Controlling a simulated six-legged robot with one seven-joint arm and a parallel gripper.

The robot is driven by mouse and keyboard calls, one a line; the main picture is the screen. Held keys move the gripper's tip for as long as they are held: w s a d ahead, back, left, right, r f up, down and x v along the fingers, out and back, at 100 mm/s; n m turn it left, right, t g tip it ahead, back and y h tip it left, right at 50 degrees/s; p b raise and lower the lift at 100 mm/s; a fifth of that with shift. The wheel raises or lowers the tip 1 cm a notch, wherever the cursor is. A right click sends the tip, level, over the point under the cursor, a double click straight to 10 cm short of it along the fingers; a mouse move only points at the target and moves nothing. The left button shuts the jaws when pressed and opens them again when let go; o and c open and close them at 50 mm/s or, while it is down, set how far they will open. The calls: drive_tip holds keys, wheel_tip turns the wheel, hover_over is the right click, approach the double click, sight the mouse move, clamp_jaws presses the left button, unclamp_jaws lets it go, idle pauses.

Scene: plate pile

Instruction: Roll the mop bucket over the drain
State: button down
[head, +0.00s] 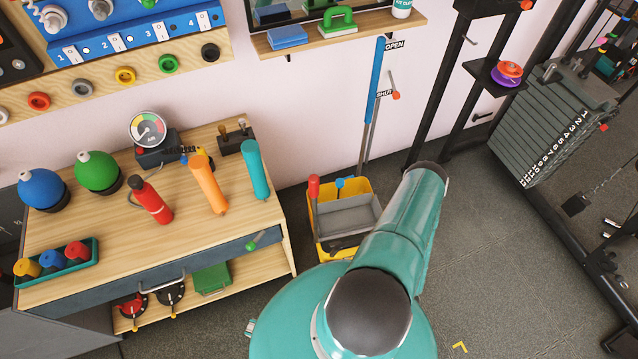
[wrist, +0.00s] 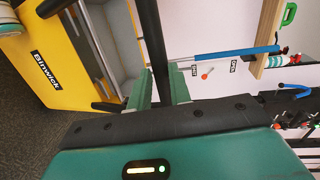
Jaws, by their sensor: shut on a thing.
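The yellow mop bucket (head: 355,188) stands on the floor between the workbench and my arm, with a grey wringer (head: 348,214) on top and a red-tipped lever (head: 314,188). In the wrist view its labelled yellow side (wrist: 50,60) is at the left. My gripper (wrist: 158,90) has its teal fingers on both sides of a dark bar (wrist: 150,40), which looks like the bucket's handle, and is shut on it. In the head view my own arm hides the gripper and part of the bucket. I see no drain in either view.
A wooden workbench (head: 105,225) stands close left of the bucket. The wall with a blue pole (head: 376,80) is behind it. A dark rack (head: 470,70) and weight stack (head: 555,125) stand right. Grey floor (head: 500,250) is open right of my arm, with a yellow corner mark (head: 460,347).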

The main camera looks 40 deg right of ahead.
drive_tip(key=shift+f+v, duration=0.15)
drive_tip(key=shift+v, duration=0.75)
drive_tip(key=shift+f+v, duration=0.15)
drive_tip(key=shift+v, duration=0.7)
drive_tip(key=shift+s, duration=0.1)
